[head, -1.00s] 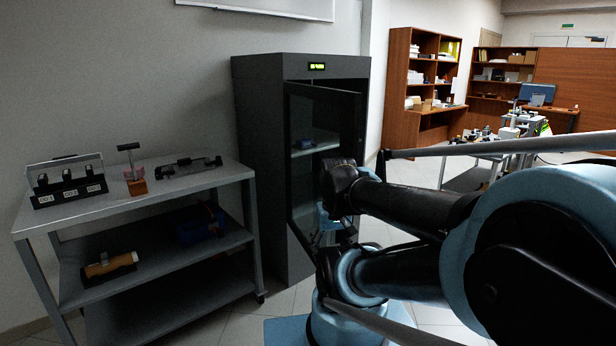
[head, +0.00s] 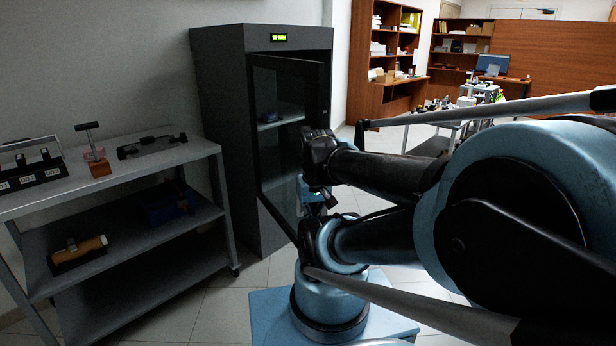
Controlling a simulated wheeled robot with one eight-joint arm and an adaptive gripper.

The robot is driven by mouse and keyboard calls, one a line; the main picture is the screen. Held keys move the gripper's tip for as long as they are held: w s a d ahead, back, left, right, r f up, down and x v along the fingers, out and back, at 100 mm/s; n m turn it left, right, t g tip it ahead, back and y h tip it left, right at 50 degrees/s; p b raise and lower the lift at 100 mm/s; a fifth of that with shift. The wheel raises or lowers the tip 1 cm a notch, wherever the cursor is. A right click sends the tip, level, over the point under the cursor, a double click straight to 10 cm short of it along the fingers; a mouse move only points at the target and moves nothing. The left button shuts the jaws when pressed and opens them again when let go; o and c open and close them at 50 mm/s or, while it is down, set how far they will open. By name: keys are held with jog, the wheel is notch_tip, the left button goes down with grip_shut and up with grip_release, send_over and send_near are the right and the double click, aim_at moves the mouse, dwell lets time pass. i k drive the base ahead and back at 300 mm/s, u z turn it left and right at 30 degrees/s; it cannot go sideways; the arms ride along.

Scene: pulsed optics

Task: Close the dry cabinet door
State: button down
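The dry cabinet (head: 222,130) is a tall dark grey box with a lit green display, standing against the wall left of centre. Its dark-framed glass door (head: 258,150) stands partly open, angled out from the left side of the front. A shelf with a small blue item shows inside. My arm reaches across from the right, and its dark wrist overlaps the door's right side in the picture. My gripper (head: 324,198) is small and dark there, partly lost against my own arm. Whether it touches the door, and whether its fingers are apart, cannot be made out.
A grey trolley (head: 150,178) with several items stands left of the cabinet, close to it. Wooden bookshelves (head: 385,50) and a cluttered bench are at the back right. Tiled floor shows in front of the cabinet and trolley.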

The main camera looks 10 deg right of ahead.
aim_at(313, 72)
jog(key=z, duration=0.25)
jog(key=k, duration=0.85)
jog(key=u, duration=0.15)
